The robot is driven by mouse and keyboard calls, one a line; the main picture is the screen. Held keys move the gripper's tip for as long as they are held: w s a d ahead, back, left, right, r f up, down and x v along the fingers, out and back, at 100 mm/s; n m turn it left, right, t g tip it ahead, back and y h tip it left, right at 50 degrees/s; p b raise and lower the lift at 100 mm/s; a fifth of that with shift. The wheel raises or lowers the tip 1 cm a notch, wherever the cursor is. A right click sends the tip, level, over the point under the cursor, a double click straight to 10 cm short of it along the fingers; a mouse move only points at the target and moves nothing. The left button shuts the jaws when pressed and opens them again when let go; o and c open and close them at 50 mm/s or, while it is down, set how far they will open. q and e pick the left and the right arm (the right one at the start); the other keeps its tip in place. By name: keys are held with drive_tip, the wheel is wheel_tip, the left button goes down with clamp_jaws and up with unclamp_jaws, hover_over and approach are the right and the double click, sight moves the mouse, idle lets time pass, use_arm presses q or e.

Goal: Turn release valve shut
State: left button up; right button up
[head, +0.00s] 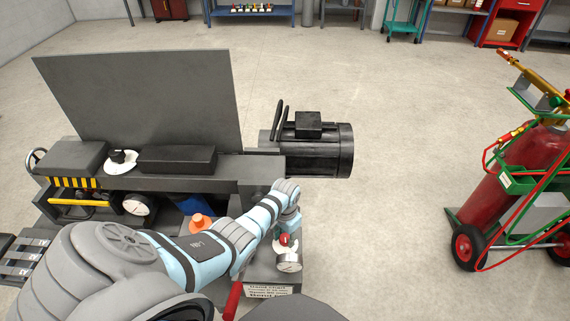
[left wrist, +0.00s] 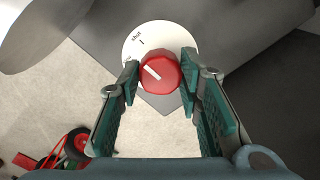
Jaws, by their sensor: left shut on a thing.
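The release valve is a red round knob (left wrist: 159,72) with a white pointer line, on a white dial plate (left wrist: 172,35) marked "shut" with a tick. In the left wrist view the pointer aims to the upper left, a little off the tick. My left gripper (left wrist: 158,82) is shut on the knob, one finger on each side. In the head view my left arm reaches over the machine's front right corner, where the red knob (head: 284,239) shows small below the gripper (head: 287,234). My right gripper is not in view.
A grey machine (head: 240,170) with an upright panel (head: 145,95) and a dark motor (head: 320,150) stands before me. A cart with a red cylinder (head: 515,175) stands right; open floor lies between.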

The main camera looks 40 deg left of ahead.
sight(285, 237)
use_arm(q)
drive_tip(key=shift+m, duration=0.4)
drive_tip(key=o, duration=1.2)
wheel_tip(285, 237, up, 12)
